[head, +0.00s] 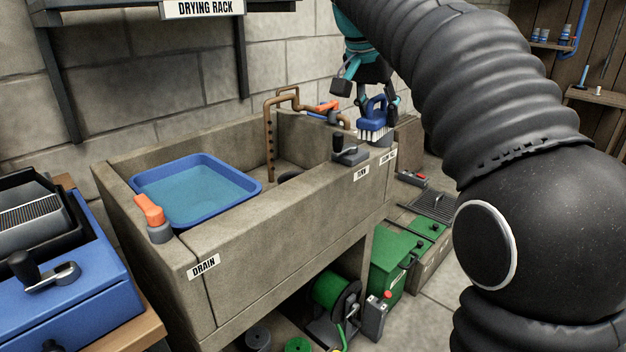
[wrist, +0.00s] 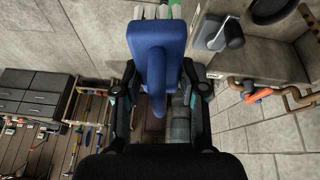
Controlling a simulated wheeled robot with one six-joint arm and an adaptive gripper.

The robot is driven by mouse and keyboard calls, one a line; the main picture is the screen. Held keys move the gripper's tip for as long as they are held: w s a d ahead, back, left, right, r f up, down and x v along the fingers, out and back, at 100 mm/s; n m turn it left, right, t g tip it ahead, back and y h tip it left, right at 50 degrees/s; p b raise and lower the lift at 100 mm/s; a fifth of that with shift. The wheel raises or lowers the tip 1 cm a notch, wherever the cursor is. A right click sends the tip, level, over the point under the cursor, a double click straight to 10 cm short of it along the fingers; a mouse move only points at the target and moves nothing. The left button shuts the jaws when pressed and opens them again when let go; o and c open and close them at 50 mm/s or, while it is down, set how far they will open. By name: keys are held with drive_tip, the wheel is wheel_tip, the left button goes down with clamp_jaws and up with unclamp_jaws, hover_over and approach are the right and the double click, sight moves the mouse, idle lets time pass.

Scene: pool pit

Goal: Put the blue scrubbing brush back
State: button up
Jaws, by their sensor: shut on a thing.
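The blue scrubbing brush (head: 374,117) has a blue handle and body with white bristles pointing down. My gripper (head: 370,95) is shut on its handle. In the head view the brush shows at the right end of the stone sink, near the black lever; whether it touches the rim I cannot tell. In the wrist view the blue brush (wrist: 152,55) fills the middle between the two dark fingers of my gripper (wrist: 160,85), with the pale bristles at the top edge.
The stone sink (head: 270,225) holds a blue basin (head: 253,190) of water. A black lever (head: 346,148) and an orange-handled valve (head: 152,215) stand on its rim. Copper pipe (head: 270,130) rises behind. Green bins (head: 393,262) and a hose reel (head: 335,300) stand below. A drying rack sign (head: 205,8) hangs above.

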drive_tip(key=shift+s+r+m, duration=0.2)
drive_tip(key=shift+s+m, duration=0.15)
drive_tip(key=shift+m, duration=0.25)
drive_tip(key=shift+a+f+m, duration=0.25)
drive_tip(key=shift+a+m, duration=0.05)
drive_tip(key=shift+a, duration=0.05)
drive_tip(key=w+a+f, duration=0.1)
drive_tip(key=a+f, duration=0.1)
drive_tip(key=a, duration=0.1)
drive_tip(key=w+a+f, duration=0.1)
drive_tip(key=a+f, duration=0.1)
drive_tip(key=a, duration=0.2)
drive_tip(key=a+f, duration=0.2)
drive_tip(key=a, duration=0.1)
drive_tip(key=shift+w+a+f, duration=0.2)
drive_tip(key=shift+w+a, duration=0.05)
drive_tip(key=shift+w, duration=0.15)
drive_tip(key=shift+f+b, duration=0.55)
drive_tip(key=shift+f, duration=1.55)
drive_tip(key=shift+f, duration=0.2)
drive_tip(key=o, duration=1.2)
drive_tip(key=shift+r, duration=0.15)
